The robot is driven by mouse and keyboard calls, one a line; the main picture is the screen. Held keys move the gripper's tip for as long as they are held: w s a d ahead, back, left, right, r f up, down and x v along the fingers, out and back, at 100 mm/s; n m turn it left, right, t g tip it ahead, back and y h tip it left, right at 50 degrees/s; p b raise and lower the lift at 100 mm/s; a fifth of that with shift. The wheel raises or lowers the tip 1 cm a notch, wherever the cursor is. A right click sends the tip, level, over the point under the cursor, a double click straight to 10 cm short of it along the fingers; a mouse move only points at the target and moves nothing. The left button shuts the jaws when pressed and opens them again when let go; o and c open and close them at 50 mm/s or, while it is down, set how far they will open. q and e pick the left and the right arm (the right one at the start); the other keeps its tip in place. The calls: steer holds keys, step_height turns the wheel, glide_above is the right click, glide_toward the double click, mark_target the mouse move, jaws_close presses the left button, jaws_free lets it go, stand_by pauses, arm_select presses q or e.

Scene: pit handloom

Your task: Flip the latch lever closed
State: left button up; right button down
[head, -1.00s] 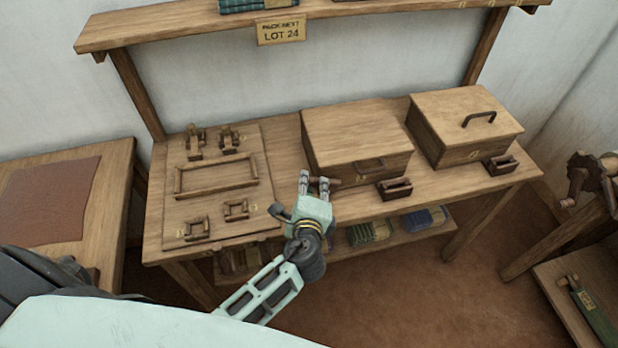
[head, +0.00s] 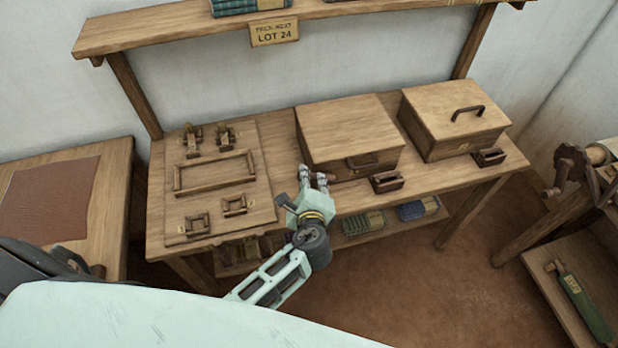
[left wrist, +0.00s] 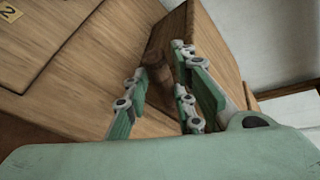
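The left closed wooden box (head: 350,125) and the right closed box (head: 455,118) stand on the bench. A small dark wooden block with an open slot stands in front of each, one at the left box (head: 388,181) and one at the right box (head: 489,157). I cannot tell which part is the latch lever. My left gripper (head: 313,179) is open near the left box's front left corner. In the left wrist view its fingers (left wrist: 163,103) are apart, with a brown wooden block and round peg (left wrist: 157,72) beyond and between them. Contact cannot be told. My right gripper is not in view.
A board (head: 218,205) with a frame and several small wooden fittings lies on the bench's left. A shelf (head: 180,30) with a LOT 24 sign (head: 274,32) runs above. Bundles (head: 362,222) lie on the lower shelf.

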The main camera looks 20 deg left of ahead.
arm_select(q)
steer(key=shift+o, duration=1)
steer(key=shift+w+r, duration=0.1)
steer(key=shift+r, duration=0.15)
steer(key=v, duration=1.2)
steer(key=shift+d, duration=0.1)
